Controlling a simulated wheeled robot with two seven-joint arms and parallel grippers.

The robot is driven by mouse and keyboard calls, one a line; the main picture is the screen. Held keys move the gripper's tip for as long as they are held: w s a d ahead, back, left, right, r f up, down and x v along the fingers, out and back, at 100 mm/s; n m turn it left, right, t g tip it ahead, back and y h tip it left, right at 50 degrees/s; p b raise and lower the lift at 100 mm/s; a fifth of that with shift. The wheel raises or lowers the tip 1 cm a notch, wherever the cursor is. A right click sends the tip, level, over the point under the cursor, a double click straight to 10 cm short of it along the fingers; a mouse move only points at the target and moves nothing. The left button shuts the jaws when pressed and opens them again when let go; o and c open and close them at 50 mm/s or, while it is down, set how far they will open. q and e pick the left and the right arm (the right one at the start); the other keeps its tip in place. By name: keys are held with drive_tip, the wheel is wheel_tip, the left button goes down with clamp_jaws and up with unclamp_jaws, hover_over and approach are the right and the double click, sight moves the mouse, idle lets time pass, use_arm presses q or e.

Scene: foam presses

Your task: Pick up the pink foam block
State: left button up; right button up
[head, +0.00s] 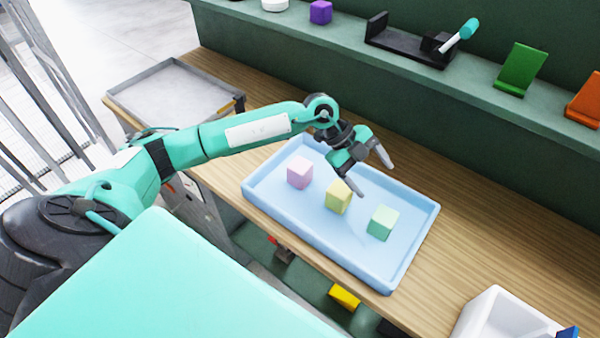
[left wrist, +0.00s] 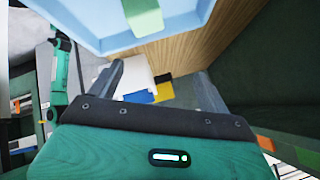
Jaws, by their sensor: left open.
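The pink foam block (head: 300,172) sits in the left part of a light blue tray (head: 413,238) on the wooden table. A yellow block (head: 338,196) and a mint green block (head: 383,222) lie to its right in the same tray. My left gripper (head: 372,174) is open and empty above the tray, to the right of the pink block and apart from it. In the left wrist view, the green block (left wrist: 143,17) and part of the tray (left wrist: 88,28) show at the top; the pink block does not show there. My right gripper is out of view.
A grey metal tray (head: 178,92) lies at the table's far left. A white bin (head: 497,317) stands at the lower right. A green shelf behind holds a purple cube (head: 320,12), a black fixture (head: 410,45), a green stand (head: 521,69) and an orange stand (head: 585,100).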

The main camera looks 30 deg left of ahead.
use_arm(q)
drive_tip(key=w+a+n+y, duration=0.25)
drive_tip(key=a+y, duration=0.25)
drive_tip(key=a, duration=0.6)
drive_tip(key=n+g+y, duration=0.1)
drive_tip(key=n+y, duration=0.2)
drive_tip(key=y, duration=0.1)
approach(300, 164)
drive_tip(key=shift+m, duration=0.25)
drive_tip(key=f+p, duration=0.2)
drive_tip(key=f, duration=0.1)
drive_tip(key=f+p, duration=0.1)
drive_tip(key=f, duration=0.1)
drive_tip(key=shift+w+f, duration=0.2)
drive_tip(key=shift+w, duration=0.1)
drive_tip(key=f+p, duration=0.2)
drive_tip(key=f, duration=0.1)
drive_tip(key=f+p, duration=0.1)
drive_tip(key=shift+s+f, duration=0.25)
drive_tip(key=shift+s, duration=0.15)
drive_tip(key=shift+f, duration=0.4)
drive_tip(key=shift+c, duration=0.2)
drive_tip(key=c, duration=1)
